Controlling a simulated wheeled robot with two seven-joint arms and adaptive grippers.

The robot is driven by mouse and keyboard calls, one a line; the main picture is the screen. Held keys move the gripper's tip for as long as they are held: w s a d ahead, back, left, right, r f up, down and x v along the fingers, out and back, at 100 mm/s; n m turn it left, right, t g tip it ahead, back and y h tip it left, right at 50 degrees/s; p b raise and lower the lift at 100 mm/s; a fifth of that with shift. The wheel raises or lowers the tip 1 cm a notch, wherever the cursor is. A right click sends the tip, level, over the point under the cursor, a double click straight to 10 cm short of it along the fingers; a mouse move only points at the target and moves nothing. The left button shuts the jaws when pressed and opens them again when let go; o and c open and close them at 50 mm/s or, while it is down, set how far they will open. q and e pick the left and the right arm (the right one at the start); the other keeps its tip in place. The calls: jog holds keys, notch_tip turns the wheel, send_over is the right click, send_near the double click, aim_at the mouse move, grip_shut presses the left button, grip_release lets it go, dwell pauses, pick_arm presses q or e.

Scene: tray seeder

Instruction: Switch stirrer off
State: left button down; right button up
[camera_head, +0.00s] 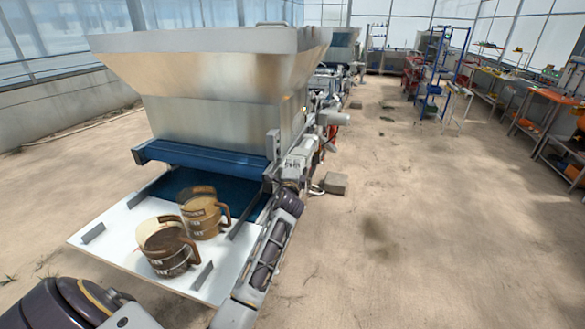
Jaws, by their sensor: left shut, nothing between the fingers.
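The seeder's metal hopper (205,85) stands left of centre, above a blue belt bed (215,180). The stirrer and its switch cannot be made out in this view. My left arm shows at the bottom left and seems to run up along the seeder's right side. My left gripper (300,160) appears small and shut, with nothing in it, among the grey parts beside the hopper's lower right corner. Whether it touches the machine cannot be told. My right gripper is out of view.
Two brown jugs, a front one (167,247) and a rear one (203,214), stand on a white board (110,235) at the seeder's near end. A grey block (335,183) lies on the floor. The floor at right is clear, with workbenches beyond.

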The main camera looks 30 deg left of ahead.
pick_arm(q)
jog(key=shift+s+d, duration=0.2)
jog(key=shift+s, duration=0.25)
dwell(0.6)
